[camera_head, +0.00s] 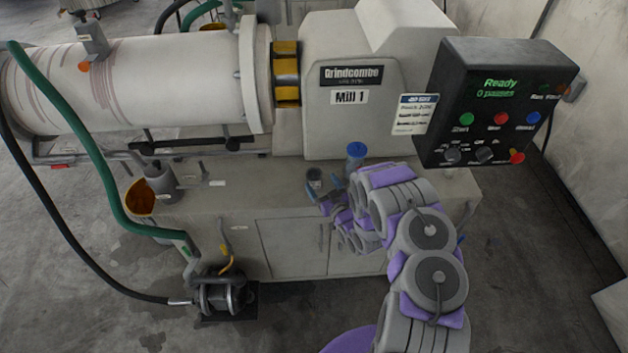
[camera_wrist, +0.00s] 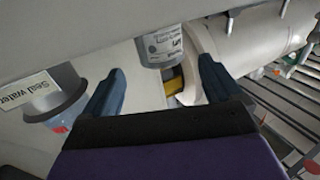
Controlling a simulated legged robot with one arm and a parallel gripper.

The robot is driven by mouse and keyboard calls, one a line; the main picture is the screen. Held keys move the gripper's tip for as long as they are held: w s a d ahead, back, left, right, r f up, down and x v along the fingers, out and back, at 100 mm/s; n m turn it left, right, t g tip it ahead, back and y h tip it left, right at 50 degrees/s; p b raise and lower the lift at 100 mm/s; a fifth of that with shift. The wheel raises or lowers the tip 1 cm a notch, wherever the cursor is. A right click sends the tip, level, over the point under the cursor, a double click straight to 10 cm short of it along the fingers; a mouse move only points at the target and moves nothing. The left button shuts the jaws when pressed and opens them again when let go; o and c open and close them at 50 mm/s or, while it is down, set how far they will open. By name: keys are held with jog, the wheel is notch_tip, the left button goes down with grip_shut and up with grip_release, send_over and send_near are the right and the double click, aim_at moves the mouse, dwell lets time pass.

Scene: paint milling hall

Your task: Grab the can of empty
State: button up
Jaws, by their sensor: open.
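A small grey can (camera_head: 314,180) with a dark top stands on the bench of the mill, left of a blue-lidded container. In the wrist view a grey can with a printed label (camera_wrist: 163,45) lies ahead, between and beyond the fingertips; its label is too small to read. My gripper (camera_wrist: 160,68) is open, with two dark blue fingers and nothing between them. In the head view my gripper (camera_head: 331,199) is at the bench just in front of the can, partly hidden by my arm.
The blue-lidded container (camera_head: 356,157) stands close right of the can; a container labelled "Seal water" (camera_wrist: 55,95) shows at left in the wrist view. The mill body (camera_head: 350,110) rises behind. A control box (camera_head: 495,105) overhangs at right. An orange-lined bucket (camera_head: 141,197) is at left.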

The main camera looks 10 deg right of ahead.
aim_at(318, 180)
jog(key=x, duration=0.4)
jog(key=shift+w+a+f+b, duration=0.1)
jog(key=shift+w+a+b, duration=0.1)
jog(key=shift+w+b, duration=0.1)
jog(key=shift+s, duration=0.1)
jog(key=c, duration=1.1)
